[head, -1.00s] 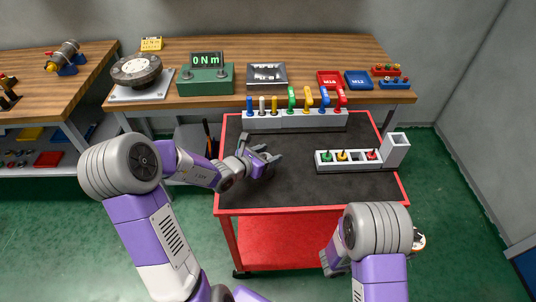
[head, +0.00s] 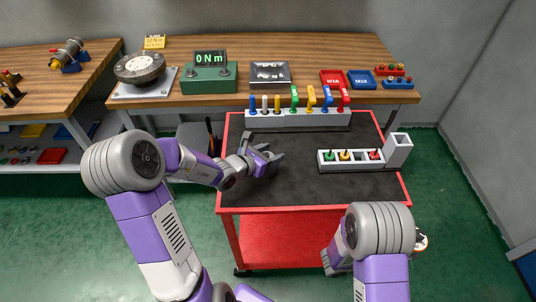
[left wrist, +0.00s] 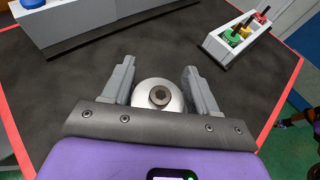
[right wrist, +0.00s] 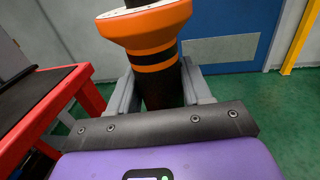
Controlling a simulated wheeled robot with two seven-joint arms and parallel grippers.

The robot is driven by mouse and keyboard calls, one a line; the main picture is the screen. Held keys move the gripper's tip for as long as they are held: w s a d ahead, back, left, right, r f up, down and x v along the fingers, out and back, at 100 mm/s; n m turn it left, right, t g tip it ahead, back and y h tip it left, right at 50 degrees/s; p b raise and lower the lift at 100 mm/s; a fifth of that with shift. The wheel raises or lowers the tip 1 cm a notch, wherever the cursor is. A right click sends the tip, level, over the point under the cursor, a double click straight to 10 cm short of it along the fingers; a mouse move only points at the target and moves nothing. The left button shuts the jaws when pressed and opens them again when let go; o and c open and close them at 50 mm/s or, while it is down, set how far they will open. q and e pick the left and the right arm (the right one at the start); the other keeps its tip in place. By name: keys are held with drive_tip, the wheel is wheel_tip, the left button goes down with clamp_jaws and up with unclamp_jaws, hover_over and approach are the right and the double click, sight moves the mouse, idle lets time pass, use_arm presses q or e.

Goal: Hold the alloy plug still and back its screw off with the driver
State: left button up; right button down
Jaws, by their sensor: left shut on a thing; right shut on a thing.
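The alloy plug (left wrist: 172,86) is a round silver piece in the left wrist view, seen end-on, with its screw (left wrist: 159,96), a dark hex socket, at its middle. My left gripper (head: 272,160) is low over the black top of the red cart. It also shows in the left wrist view (left wrist: 157,84), with its fingers shut on the plug, one on each side. My right gripper (right wrist: 160,85) is shut on the driver (right wrist: 156,55), a black cylinder with orange bands and a wide orange collar. The driver's pale end (head: 421,242) shows beyond my right arm, off the cart's right side. Its tip is not visible.
A grey rack (head: 300,119) with several coloured tools stands along the cart's back. A pale rack (head: 360,167) with green, yellow and red pieces stands at its right. The bench behind holds a green box (head: 209,80) reading 0 Nm. The cart's front middle (head: 300,190) is clear.

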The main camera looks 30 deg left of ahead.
drive_tip(key=shift+w+r, duration=0.1)
drive_tip(key=shift+r, duration=0.05)
idle(0.7)
drive_tip(key=w+d+r+m+g+h, duration=0.1)
drive_tip(key=w+d+r+m+g, duration=0.15)
drive_tip(key=w+r, duration=0.4)
drive_tip(key=w+d+r+m+g+h, duration=0.1)
drive_tip(key=w+d+r+g+h, duration=0.2)
drive_tip(key=r, duration=0.7)
drive_tip(key=w+a+r+n+t+y, duration=0.2)
drive_tip(key=w+a+r+t, duration=0.15)
drive_tip(key=w+r, duration=0.2)
drive_tip(key=a+r+n+t+y, duration=0.3)
drive_tip(key=a+t+y, duration=0.1)
drive_tip(key=a, duration=0.8)
drive_tip(key=a+r+n+t+y, duration=0.3)
drive_tip(key=a+n+y, duration=0.1)
drive_tip(key=a, duration=0.8)
drive_tip(key=s+a+r+n+y, duration=0.1)
drive_tip(key=s+a+n+y, duration=0.1)
drive_tip(key=a, duration=0.6)
drive_tip(key=s+a+r+n+t+y, duration=0.1)
drive_tip(key=s+a+r+n+y, duration=0.1)
drive_tip(key=s+a+y, duration=0.3)
drive_tip(key=s+a+r+n+y, duration=0.2)
drive_tip(key=s+a+y, duration=0.1)
drive_tip(key=a, duration=0.9)
drive_tip(key=shift+s+r+t+y, duration=0.2)
drive_tip(key=shift+s+t+y, duration=0.2)
drive_tip(key=shift+s, duration=0.2)
